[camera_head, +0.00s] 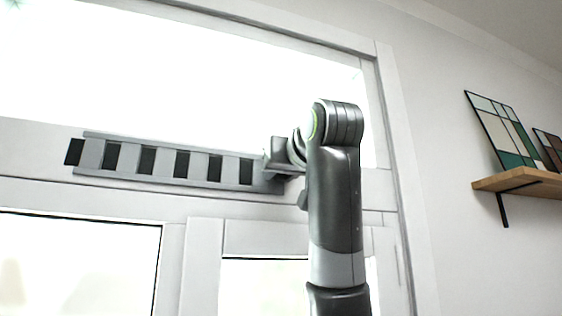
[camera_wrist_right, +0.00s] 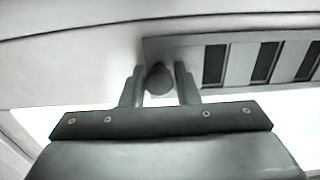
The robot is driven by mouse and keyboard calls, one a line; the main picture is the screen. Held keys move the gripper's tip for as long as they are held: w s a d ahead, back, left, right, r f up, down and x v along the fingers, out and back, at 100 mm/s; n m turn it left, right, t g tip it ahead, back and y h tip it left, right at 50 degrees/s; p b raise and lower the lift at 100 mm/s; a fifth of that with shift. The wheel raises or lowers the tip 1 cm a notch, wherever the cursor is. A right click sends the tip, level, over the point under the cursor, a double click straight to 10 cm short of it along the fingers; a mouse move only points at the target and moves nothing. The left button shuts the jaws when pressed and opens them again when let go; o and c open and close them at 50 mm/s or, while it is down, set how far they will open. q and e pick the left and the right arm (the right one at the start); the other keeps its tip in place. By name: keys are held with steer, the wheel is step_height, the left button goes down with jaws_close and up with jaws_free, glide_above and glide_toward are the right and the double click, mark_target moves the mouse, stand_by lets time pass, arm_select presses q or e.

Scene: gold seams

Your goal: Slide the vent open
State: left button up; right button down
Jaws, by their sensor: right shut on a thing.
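The vent (camera_head: 130,159) is a long grey slatted strip on the window frame's crossbar in the head view. Dark openings show between its slats, and a dark end sticks out at its left. In the right wrist view the vent (camera_wrist_right: 239,62) runs off to the right. Its round dark knob (camera_wrist_right: 159,79) sits between the two fingers of my right gripper (camera_wrist_right: 159,84), which is shut on it. In the head view my right gripper (camera_head: 272,158) is at the vent's right end and hides the knob. My left gripper is not in view.
Bright window panes (camera_head: 180,70) lie above and below the crossbar. A wooden shelf (camera_head: 520,183) with framed pictures (camera_head: 500,130) hangs on the wall at the right, apart from my arm. The crossbar left of the vent is clear.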

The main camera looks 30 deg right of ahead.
steer(key=shift+s+d+r, duration=0.1)
steer(key=shift+d, duration=0.05)
steer(key=c, duration=1.3)
jaws_free()
steer(key=shift+o, duration=0.3)
steer(key=shift+d, duration=0.25)
steer(key=shift+s+a, duration=0.25)
steer(key=shift+a, duration=0.05)
arm_select(q)
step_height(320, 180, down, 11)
steer(key=b, duration=1.1)
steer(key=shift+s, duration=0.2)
arm_select(e)
steer(key=v, duration=1.6)
steer(key=shift+s+d, duration=0.15)
steer(key=shift+s, duration=0.3)
